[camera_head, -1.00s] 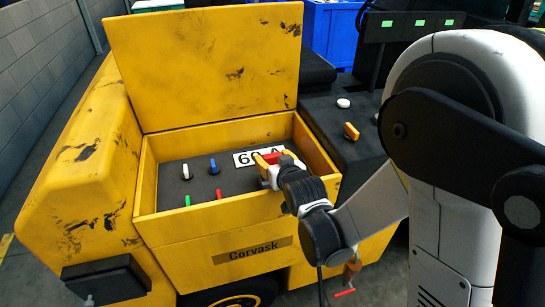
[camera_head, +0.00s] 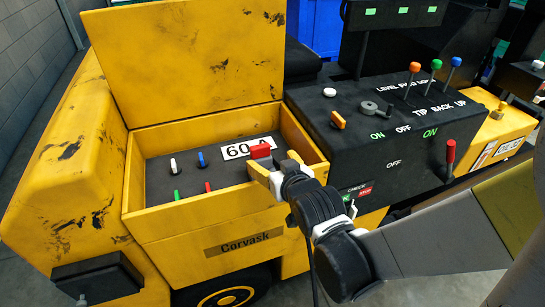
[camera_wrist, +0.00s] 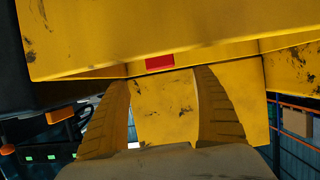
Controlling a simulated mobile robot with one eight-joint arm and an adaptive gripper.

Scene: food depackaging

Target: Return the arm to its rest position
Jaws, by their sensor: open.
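My gripper (camera_head: 258,168) is at the near right edge of the open yellow box (camera_head: 222,212), beside a red block (camera_head: 260,151). In the wrist view the two yellowish fingers stand apart, with nothing held between them (camera_wrist: 163,85). The red block also shows in the wrist view (camera_wrist: 160,63), beyond the fingertips against yellow metal. From these views I cannot tell whether a finger touches the box or the block. My arm reaches in from the lower right of the head view.
The box's raised yellow lid (camera_head: 190,60) stands behind it. White, blue, green and red levers rise from the dark panel (camera_head: 225,175) inside. A black console (camera_head: 400,130) with coloured knobs and a red lever (camera_head: 450,158) stands to the right.

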